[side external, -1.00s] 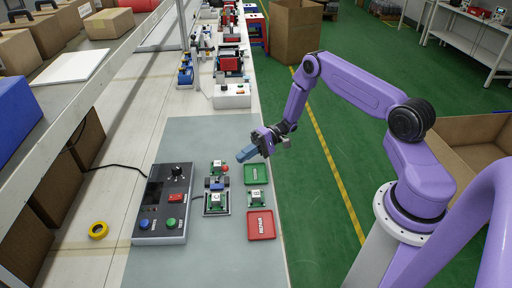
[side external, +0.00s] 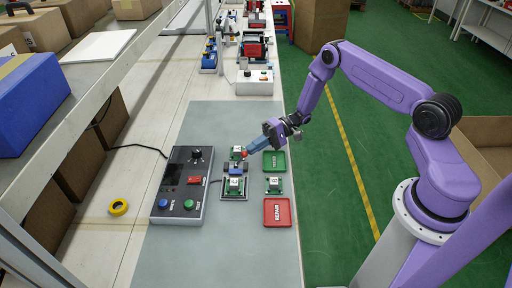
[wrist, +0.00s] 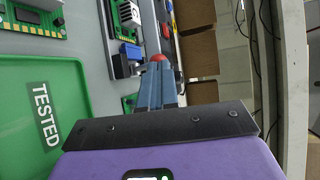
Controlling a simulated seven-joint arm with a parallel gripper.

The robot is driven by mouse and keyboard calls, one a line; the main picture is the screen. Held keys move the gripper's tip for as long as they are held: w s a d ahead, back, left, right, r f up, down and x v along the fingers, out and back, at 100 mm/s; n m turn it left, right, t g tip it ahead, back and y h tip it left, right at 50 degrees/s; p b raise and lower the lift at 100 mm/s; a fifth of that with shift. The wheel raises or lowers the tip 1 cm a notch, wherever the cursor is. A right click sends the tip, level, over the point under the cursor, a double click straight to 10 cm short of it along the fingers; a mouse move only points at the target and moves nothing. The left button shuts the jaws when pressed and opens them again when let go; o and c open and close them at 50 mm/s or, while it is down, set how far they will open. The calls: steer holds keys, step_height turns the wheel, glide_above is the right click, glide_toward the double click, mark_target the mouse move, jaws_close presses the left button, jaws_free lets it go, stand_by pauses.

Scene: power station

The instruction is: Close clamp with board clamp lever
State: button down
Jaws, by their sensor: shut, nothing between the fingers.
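The board clamp fixture (side external: 236,193) stands on the grey mat, with a board under its blue clamp part (side external: 236,169). In the wrist view the blue clamp part (wrist: 128,57) is left of my fingers. The lever's red ball knob (side external: 244,155) is at the fixture's far right side. In the wrist view the knob (wrist: 158,58) shows just beyond my fingertips. My gripper (side external: 248,151) is shut and empty, its blue fingers at the knob. I cannot tell whether they touch it. The lever's shaft is mostly hidden.
A green TESTED tray (side external: 273,171) and a red REPAIR tray (side external: 277,221) lie right of the fixture, with another board (side external: 274,184) between them. A control box (side external: 184,186) stands to the left. The mat is clear in front.

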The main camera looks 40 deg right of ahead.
steer(key=shift+a+r, duration=0.1)
steer(key=shift+w+a+r+h, duration=0.3)
steer(key=shift+h, duration=0.2)
steer(key=shift+w+a+r, duration=0.5)
steer(key=shift+w+a, duration=0.05)
steer(key=shift+a, duration=0.05)
steer(key=shift+w+a+r, duration=0.3)
steer(key=shift+w+a, duration=0.4)
steer(key=shift+w, duration=0.1)
steer(key=shift+r, duration=0.15)
steer(key=shift+r, duration=0.65)
